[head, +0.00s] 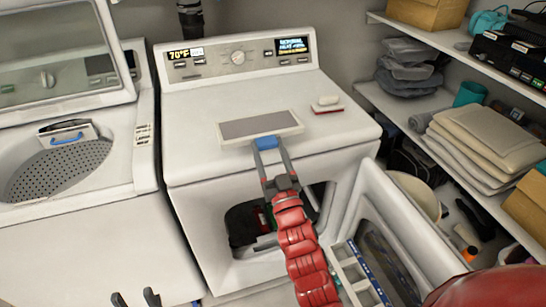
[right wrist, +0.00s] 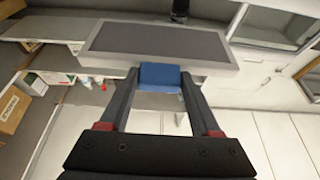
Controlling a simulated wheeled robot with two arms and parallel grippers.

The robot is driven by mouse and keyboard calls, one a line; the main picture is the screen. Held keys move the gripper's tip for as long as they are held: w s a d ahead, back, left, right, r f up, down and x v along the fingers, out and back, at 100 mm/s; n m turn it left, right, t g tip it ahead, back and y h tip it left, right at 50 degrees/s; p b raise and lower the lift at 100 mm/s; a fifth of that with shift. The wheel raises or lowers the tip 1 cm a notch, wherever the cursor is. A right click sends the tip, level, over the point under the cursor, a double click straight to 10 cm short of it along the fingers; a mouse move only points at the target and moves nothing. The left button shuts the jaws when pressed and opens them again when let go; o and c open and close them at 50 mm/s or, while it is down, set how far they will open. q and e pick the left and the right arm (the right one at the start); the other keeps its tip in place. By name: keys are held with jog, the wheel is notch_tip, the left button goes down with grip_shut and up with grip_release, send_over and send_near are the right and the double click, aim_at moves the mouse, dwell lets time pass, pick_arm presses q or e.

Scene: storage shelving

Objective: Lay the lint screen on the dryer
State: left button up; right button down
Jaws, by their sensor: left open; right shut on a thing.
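The lint screen (head: 262,128) is a flat grey panel in a pale frame with a blue tab (head: 267,142) at its near edge. My right gripper (head: 272,150) is shut on the blue tab, which also shows between the fingers in the right wrist view (right wrist: 160,77). The screen appears over the front part of the white dryer's top (head: 200,115); I cannot tell whether it touches. My left gripper (head: 136,299) is open and empty at the bottom left, low in front of the machines.
A soap bar on a red dish (head: 328,109) sits on the dryer top, right of the screen. The dryer door (head: 385,215) hangs open at the right. The washer (head: 135,160) stands left with its lid up. Shelves (head: 385,100) line the right wall.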

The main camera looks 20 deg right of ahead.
aim_at(265, 158)
jog(key=w, duration=0.2)
jog(key=w+f+b, duration=0.1)
jog(key=shift+w+f, duration=0.15)
jog(key=shift+w, duration=0.25)
jog(key=shift+f+b, duration=1.6)
jog(key=shift+f, duration=0.8)
grip_release()
jog(key=shift+s+f, duration=0.3)
jog(key=shift+s, duration=0.05)
jog(key=b+v, duration=0.1)
jog(key=v, duration=1.5)
jog(key=shift+s+r+b, duration=0.1)
jog(key=shift+s+b, duration=0.2)
jog(key=shift+b, duration=0.1)
